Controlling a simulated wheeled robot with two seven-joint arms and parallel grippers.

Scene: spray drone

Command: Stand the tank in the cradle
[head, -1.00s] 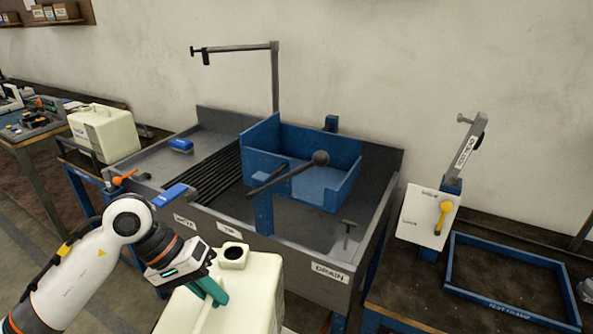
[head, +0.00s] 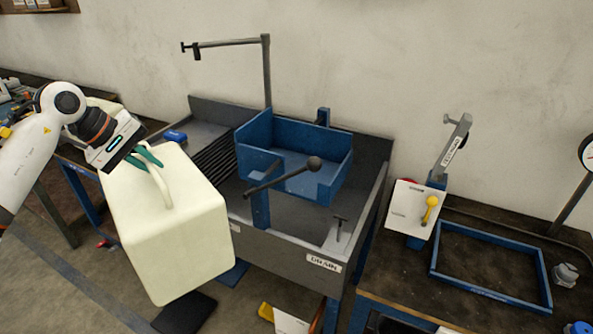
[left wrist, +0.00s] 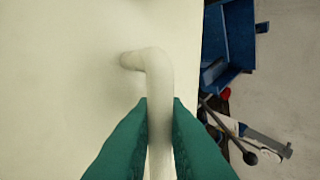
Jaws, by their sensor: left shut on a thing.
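A cream tank (head: 170,235) hangs in the air in front of the sink bench in the head view. My left gripper (head: 148,162) is shut on the tank's top handle. In the left wrist view the green fingers (left wrist: 160,135) close on both sides of the handle, and the tank's pale surface (left wrist: 60,80) fills the left side. The blue cradle (head: 335,168) stands empty in the sink, behind and to the right of the tank. The cradle also shows at the upper right of the left wrist view (left wrist: 238,45). My right gripper is in neither view.
A lever with a dark ball end (head: 314,163) sticks up before the cradle. The grey sink (head: 370,175) has a raised rim and an overhead pipe (head: 266,70). A blue frame (head: 490,292) lies on the right bench. A second pale tank, mostly hidden, stands behind my left arm.

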